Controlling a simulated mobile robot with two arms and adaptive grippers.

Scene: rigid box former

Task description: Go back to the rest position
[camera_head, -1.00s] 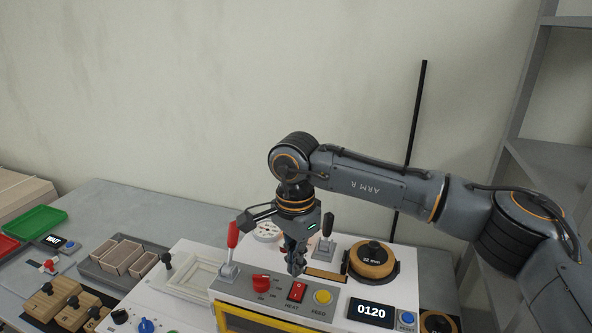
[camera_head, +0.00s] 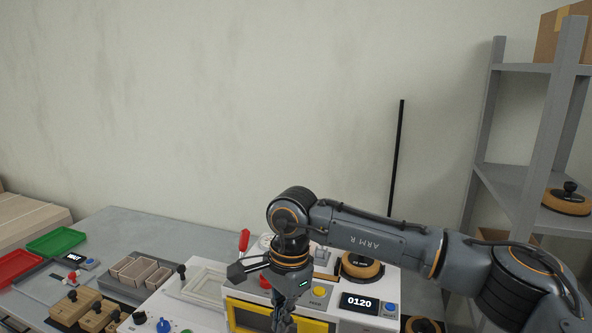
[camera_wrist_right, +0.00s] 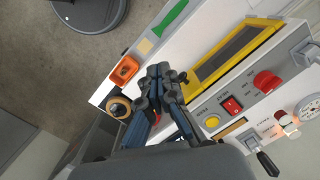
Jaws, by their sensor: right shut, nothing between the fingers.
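My right gripper (camera_head: 283,322) hangs at the bottom of the head view, in front of the white machine (camera_head: 337,323) with the yellow-framed window. Its fingers are shut and hold nothing. In the right wrist view the shut fingers (camera_wrist_right: 160,72) lie over the machine's front edge, between an orange tray (camera_wrist_right: 125,71) and the yellow frame (camera_wrist_right: 236,52). My right arm reaches in from the right across the machine and hides part of its panel. My left gripper is in neither view.
A red lever (camera_head: 244,240), a yellow button (camera_head: 317,291) and a display reading 0120 (camera_head: 359,303) are close to my right arm. Red (camera_head: 17,266) and green (camera_head: 57,241) trays lie at left. A grey shelf (camera_head: 522,183) stands at right.

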